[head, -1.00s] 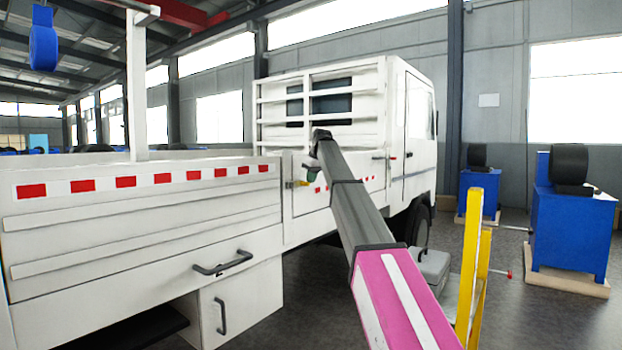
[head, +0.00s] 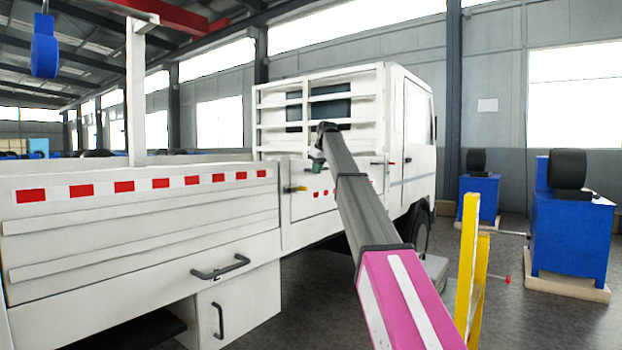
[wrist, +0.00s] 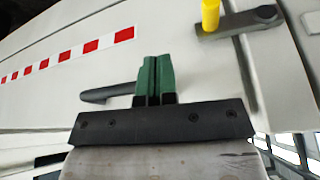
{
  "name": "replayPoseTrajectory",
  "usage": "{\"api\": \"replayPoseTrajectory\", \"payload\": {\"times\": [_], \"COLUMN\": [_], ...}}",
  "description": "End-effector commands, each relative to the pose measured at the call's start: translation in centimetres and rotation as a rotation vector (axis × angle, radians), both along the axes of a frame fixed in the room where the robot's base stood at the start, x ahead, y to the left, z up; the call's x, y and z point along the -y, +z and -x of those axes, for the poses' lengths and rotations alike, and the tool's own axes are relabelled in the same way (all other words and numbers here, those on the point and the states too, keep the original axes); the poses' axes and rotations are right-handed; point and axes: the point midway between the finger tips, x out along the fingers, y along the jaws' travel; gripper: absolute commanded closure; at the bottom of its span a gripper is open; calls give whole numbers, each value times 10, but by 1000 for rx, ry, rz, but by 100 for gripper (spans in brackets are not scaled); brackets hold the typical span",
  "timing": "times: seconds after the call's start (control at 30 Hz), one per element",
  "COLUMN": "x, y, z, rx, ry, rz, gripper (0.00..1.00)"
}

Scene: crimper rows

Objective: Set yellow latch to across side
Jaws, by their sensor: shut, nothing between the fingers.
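The yellow latch (head: 296,189) is on the white truck's side, just right of the red-and-white strip's end. In the wrist view its yellow knob (wrist: 210,14) sits at the end of a dark grey bar (wrist: 240,21), which points right and slightly up. My gripper (head: 317,166) is a little above and right of the latch in the head view. In the wrist view the green fingers (wrist: 154,76) are together and empty, below and left of the yellow knob and apart from it.
A dark bar (wrist: 106,93) shows left of the fingers on the panel, its right end hidden. The truck's lower side has a black drawer handle (head: 220,268). A yellow post (head: 470,265) and a blue machine (head: 570,232) stand right; grey floor lies between.

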Motion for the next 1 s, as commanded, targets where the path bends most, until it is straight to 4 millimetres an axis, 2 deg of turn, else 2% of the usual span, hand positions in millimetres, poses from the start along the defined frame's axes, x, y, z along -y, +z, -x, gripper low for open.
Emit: {"api": "replayPoseTrajectory", "payload": {"times": [0.1,0.3,0.8,0.9,0.97,1.0], "x": [22,45,50,51,52,53], "y": [13,25,27,19,5,-10], "z": [-14,-26,-27,-25,-21,-17], "rx": [0,0,0,-4,-9,-16], "ry": [-3,-1,0,-6,-15,-25], "rz": [0,0,0,0,0,1], "gripper": [100,100,100,100,100,100]}}
